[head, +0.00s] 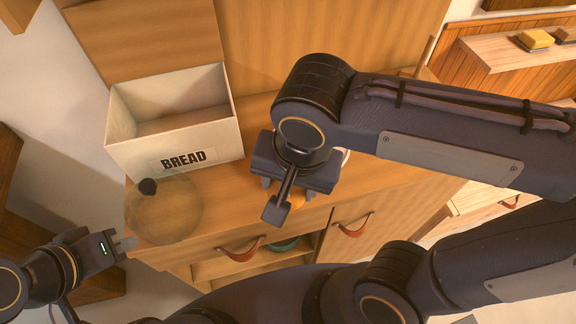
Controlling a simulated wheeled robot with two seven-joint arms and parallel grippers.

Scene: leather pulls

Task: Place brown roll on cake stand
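A clear dome (165,222) with a black knob stands at the counter's left front, below the bread box. I cannot make out a cake stand under it. My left gripper (126,244) is at the dome's lower left edge; whether it touches the dome or is open is unclear. My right gripper (287,200) points down over the counter, right of the dome. A small orange-brown patch (298,199), possibly the brown roll, shows beside its near finger, mostly hidden. Whether the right gripper holds it is hidden. A white edge (346,155) shows behind this gripper.
An open white box marked BREAD (125,144) stands at the back left of the wooden counter (225,205). Leather pulls (240,251) hang on the front below. A green bowl (284,244) sits in an open compartment. My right arm covers much of the counter's right side.

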